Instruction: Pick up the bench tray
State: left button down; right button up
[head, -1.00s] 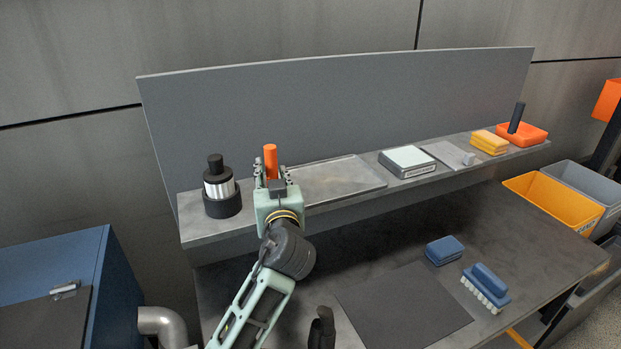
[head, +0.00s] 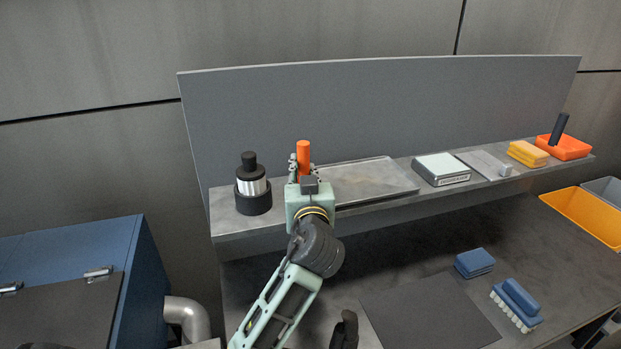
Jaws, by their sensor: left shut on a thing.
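The bench tray, a shallow grey metal tray (head: 372,181), lies flat on the raised shelf, just right of my left gripper. My left gripper (head: 302,168) is above the left part of the shelf. Its fingers are shut on an upright orange cylinder (head: 303,153), whose top shows above them. The lower part of the cylinder is hidden by the gripper, so I cannot tell whether it touches the shelf or the tray. The tray's left end is partly hidden behind the gripper.
A black and silver cylinder (head: 252,186) stands close left of the gripper. A white-topped box (head: 440,167), yellow pads (head: 527,153) and an orange tray (head: 566,147) sit further right. A tall grey panel (head: 390,115) backs the shelf. Below lie a blue sponge (head: 475,262) and brush (head: 517,302).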

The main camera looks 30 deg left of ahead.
pick_arm(q)
notch_tip(320, 180, up, 3)
jog(key=shift+f+b, duration=0.1)
jog(key=shift+b, duration=0.25)
jog(key=s+d+r+b, duration=0.1)
jog(key=s+d+r, duration=0.1)
jog(key=d, duration=0.3)
jog(key=s+d+r+b, duration=0.1)
jog(key=s+d+r, duration=0.1)
jog(key=d+r, duration=0.3)
jog(key=shift+s+d+r+b, duration=0.2)
jog(key=shift+s+d+b, duration=0.05)
jog(key=shift+d+b, duration=0.15)
jog(key=c, duration=2.2)
grip_release()
grip_shut()
